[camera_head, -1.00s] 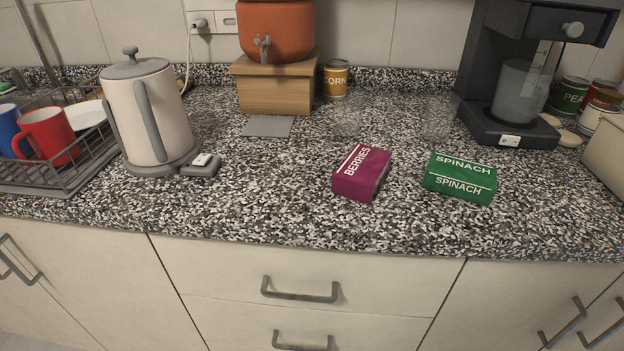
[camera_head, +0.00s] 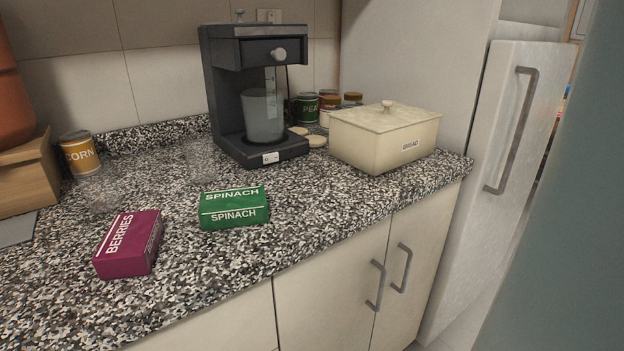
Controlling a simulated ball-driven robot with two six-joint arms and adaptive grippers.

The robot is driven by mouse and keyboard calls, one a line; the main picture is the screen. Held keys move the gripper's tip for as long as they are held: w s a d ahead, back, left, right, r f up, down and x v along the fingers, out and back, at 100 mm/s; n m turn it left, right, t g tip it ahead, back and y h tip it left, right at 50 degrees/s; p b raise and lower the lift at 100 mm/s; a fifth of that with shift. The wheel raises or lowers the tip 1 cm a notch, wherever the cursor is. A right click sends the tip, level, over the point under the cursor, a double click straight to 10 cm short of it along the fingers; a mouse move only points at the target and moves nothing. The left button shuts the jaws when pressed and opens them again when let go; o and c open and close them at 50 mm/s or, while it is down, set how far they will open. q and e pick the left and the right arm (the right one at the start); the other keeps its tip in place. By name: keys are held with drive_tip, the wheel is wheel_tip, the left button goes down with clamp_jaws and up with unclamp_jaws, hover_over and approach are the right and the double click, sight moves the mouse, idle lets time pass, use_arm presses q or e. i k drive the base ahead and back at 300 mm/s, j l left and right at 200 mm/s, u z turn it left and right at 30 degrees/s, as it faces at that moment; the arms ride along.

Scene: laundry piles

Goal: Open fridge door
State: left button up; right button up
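The fridge (camera_head: 417,52) stands at the right end of the counter, with its pale side panel facing me. Its white door (camera_head: 487,200) shows at the right, with a long grey vertical handle (camera_head: 520,130) on it. The lower right part of the door is hidden by a large grey-green surface close to me. Neither of my grippers is in view.
A speckled counter (camera_head: 190,275) holds berries (camera_head: 128,243) and spinach (camera_head: 234,208) boxes, a coffee machine (camera_head: 228,100) and a bread box (camera_head: 380,140). Cabinet handles (camera_head: 375,288) stick out below. The grey-green surface (camera_head: 570,220) blocks the right edge; a little floor shows before the fridge.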

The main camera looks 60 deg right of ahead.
sight(524, 84)
drive_tip(key=z, duration=3.05)
drive_tip(key=i+l+u, duration=0.25)
drive_tip(key=l, duration=0.3)
drive_tip(key=i+l+u, duration=0.15)
drive_tip(key=i+l, duration=0.1)
drive_tip(key=l, duration=0.1)
